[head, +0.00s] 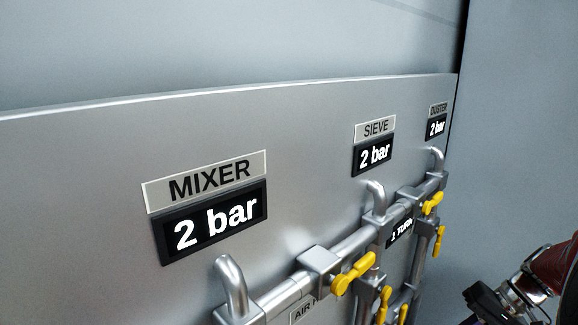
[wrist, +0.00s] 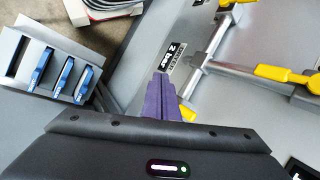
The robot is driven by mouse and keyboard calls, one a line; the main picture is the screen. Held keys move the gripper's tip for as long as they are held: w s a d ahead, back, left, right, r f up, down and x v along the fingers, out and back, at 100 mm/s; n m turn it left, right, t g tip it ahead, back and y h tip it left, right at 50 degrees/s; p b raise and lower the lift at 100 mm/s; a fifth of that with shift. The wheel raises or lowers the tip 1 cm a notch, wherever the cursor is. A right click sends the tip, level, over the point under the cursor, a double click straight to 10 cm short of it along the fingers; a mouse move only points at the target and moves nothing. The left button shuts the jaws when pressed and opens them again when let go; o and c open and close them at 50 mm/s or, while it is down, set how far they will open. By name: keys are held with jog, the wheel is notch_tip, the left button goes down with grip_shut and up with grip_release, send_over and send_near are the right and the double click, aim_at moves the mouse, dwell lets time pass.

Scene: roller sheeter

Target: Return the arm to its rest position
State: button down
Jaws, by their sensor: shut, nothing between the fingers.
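My gripper (wrist: 162,90) shows in the wrist view as purple fingers closed together, with nothing between them. In the head view, part of my arm shows at the lower right edge, to the right of the pipes; the fingertips cannot be made out there.
A grey panel (head: 90,200) carries MIXER (head: 210,180), SIEVE (head: 376,129) and DUSTER (head: 438,110) labels, each above a "2 bar" display. Pipes with several yellow valve handles (head: 353,273) stick out. In the wrist view, a grey unit with several blue parts (wrist: 62,75) stands left.

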jog(key=s+a+r+n+t+h, duration=0.2)
jog(key=s+a+r, duration=0.3)
jog(key=a, duration=0.5)
jog(key=s+a+r+n+t+h, duration=0.1)
jog(key=s+a+r+t+h, duration=0.1)
jog(key=s+a+r+h, duration=0.2)
jog(key=s+a+r, duration=0.1)
jog(key=s+a, duration=0.2)
jog(key=a, duration=0.3)
jog(key=shift+s+a+n+t+h, duration=0.2)
jog(key=shift+s+n+t+h, duration=0.1)
jog(key=shift+n+h, duration=0.1)
